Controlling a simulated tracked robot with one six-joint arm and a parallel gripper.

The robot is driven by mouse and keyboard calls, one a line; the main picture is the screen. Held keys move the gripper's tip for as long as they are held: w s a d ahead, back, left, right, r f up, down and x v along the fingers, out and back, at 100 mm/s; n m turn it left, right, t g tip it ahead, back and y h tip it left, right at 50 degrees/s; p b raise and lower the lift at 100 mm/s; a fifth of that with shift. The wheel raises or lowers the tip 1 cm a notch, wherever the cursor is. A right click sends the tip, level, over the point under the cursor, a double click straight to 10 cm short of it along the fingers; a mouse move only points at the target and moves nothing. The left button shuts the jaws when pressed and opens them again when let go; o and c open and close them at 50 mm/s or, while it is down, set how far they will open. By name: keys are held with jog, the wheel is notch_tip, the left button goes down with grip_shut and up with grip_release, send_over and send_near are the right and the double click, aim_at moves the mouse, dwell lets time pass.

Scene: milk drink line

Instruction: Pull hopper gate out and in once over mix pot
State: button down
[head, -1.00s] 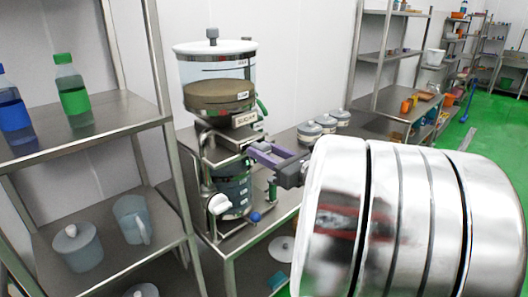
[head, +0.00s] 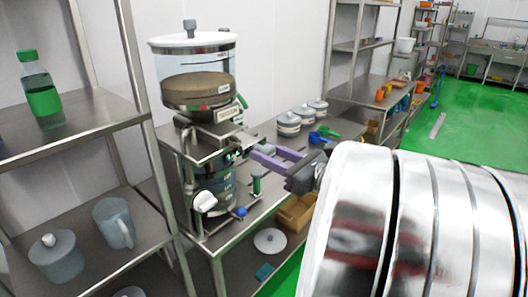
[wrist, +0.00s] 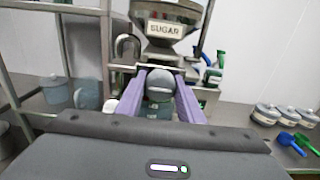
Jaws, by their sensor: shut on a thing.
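The hopper (head: 195,82) is a clear drum of brown powder with a white lid. It stands on a metal frame, and its SUGAR label (wrist: 165,29) shows in the wrist view. The mix pot (head: 220,186) is a dark, see-through vessel under the hopper, inside the frame. My gripper (head: 256,157) has purple fingers reaching in from the right at the hopper's outlet. In the wrist view, the fingers are shut on the rounded grey knob of the hopper gate (wrist: 159,85), above the pot. The gate's plate is mostly hidden, so I cannot tell how far out it is.
A steel shelf (head: 85,123) at left holds a green bottle (head: 41,90) and a grey jug (head: 114,222). Lidded tins (head: 289,124) and blue and green scoops (head: 318,136) lie on the bench behind my gripper. Green floor is open at right.

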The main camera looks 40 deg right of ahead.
jog(key=shift+s, duration=0.15)
jog(key=c, duration=1.3)
grip_release()
jog(key=shift+s, duration=0.1)
jog(key=shift+o, duration=0.2)
jog(key=shift+s+d, duration=0.1)
jog(key=shift+s, duration=0.05)
jog(key=s+d, duration=0.2)
jog(key=s, duration=1.1)
jog(key=shift+s+d, duration=0.2)
